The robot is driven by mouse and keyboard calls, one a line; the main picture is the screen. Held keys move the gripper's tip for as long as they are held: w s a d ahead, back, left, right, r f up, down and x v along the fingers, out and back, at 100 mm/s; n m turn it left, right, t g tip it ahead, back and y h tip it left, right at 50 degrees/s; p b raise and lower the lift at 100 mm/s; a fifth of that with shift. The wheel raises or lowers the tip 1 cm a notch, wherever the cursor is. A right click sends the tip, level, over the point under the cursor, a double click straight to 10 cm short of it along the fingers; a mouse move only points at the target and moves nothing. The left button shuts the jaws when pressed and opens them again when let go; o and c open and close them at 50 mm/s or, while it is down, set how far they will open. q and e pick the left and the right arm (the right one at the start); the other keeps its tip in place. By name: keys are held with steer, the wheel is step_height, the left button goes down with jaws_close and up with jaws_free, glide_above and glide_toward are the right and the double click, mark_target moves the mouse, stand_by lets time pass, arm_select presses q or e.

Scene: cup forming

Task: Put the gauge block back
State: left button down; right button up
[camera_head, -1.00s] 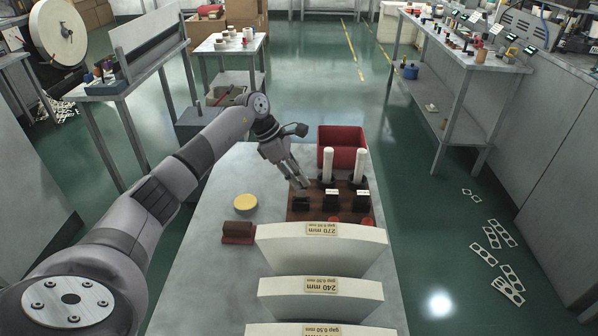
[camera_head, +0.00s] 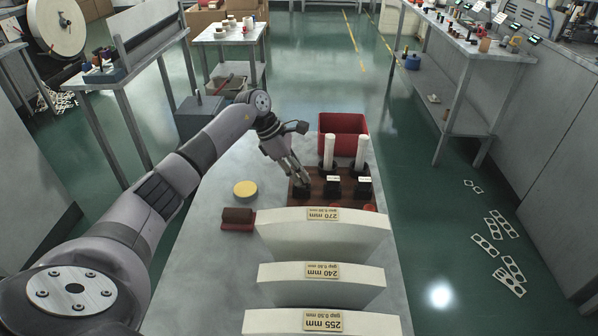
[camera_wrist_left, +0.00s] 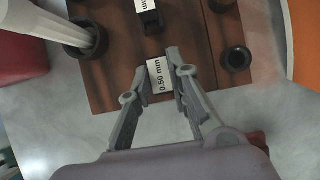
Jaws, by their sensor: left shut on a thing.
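My left gripper (camera_head: 304,184) is over the left part of a brown wooden board (camera_head: 317,187). In the left wrist view its fingers (camera_wrist_left: 159,65) are shut on the gauge block (camera_wrist_left: 158,77), a small piece with a white label reading 0.50 mm. In the head view the fingers mostly hide this block at the leftmost of three dark block places. Whether its lower end sits in the board or is raised cannot be told. Two other dark blocks with white labels, a middle one (camera_head: 333,188) and a right one (camera_head: 363,188), stand on the board. The right gripper is not in view.
Two white rods (camera_head: 329,152) stand in black holders on the board. A red bin (camera_head: 343,124) is behind it. White curved pieces marked 270 mm (camera_head: 322,230), 240 mm and 255 mm are in front. A yellow disc (camera_head: 245,189) and red-brown block (camera_head: 238,219) lie left.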

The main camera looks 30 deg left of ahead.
arm_select(q)
steer(key=shift+f, duration=0.3)
steer(key=shift+f+b, duration=0.1)
steer(key=shift+b, duration=0.2)
steer(key=c, duration=1.4)
jaws_free()
steer(key=shift+v, duration=4)
